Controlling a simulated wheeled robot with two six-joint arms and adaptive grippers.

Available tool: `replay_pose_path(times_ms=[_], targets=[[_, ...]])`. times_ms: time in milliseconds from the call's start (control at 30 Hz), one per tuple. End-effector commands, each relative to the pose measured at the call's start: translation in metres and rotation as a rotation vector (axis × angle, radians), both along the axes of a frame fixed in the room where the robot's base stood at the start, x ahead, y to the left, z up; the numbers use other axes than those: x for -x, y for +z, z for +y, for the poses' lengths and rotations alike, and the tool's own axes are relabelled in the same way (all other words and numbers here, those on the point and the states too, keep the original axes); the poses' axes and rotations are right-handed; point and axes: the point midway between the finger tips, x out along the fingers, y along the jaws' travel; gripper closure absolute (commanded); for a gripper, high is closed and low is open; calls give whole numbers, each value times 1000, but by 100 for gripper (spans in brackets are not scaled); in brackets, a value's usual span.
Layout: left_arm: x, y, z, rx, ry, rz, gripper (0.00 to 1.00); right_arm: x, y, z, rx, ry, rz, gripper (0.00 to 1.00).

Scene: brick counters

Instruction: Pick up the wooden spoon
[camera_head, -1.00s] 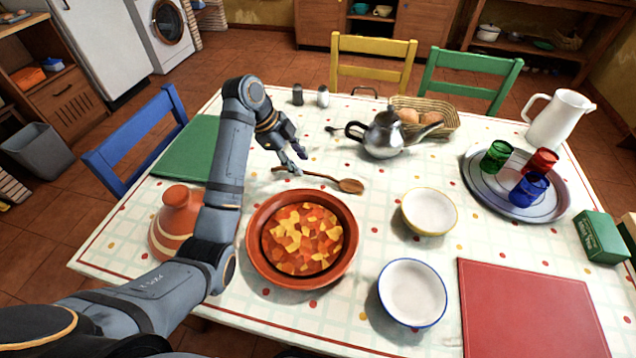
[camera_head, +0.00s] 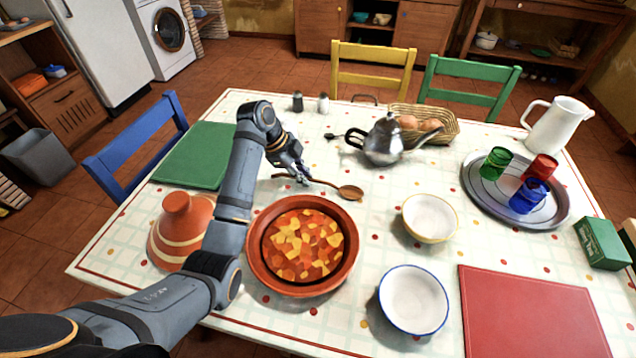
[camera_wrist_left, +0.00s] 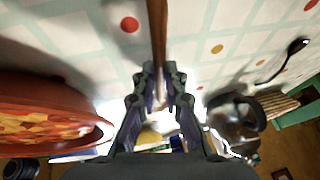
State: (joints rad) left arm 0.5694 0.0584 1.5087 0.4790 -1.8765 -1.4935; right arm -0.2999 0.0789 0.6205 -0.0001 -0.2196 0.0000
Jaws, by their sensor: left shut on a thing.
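The wooden spoon (camera_head: 349,192) lies across the table just behind the stew dish, its bowl end to the right. My left gripper (camera_head: 302,179) is down at the spoon's handle, left of the bowl end. In the left wrist view the spoon's handle (camera_wrist_left: 158,45) runs between the two fingers of my left gripper (camera_wrist_left: 158,100). The gripper is shut on the handle. I cannot tell whether the spoon is off the cloth. My right gripper is not in view.
The terracotta dish of stew (camera_head: 255,268) is close in front of the gripper. A tagine lid (camera_head: 180,225) stands left of it. A silver teapot (camera_head: 384,142) stands behind and right of the spoon. Two bowls, one yellow-rimmed (camera_head: 430,218) and one blue-rimmed (camera_head: 413,300), are to the right.

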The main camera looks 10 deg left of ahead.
Motion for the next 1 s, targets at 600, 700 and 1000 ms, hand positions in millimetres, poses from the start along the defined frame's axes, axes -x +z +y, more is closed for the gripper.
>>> replay_pose_path(times_ms=[600, 700, 1000], targets=[[3, 38, -1, 1, -2, -4, 100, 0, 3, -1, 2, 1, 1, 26], [23, 70, -6, 1, -2, -1, 100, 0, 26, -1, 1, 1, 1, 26], [82, 119, -21, 4, -1, 4, 100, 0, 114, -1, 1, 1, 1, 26]])
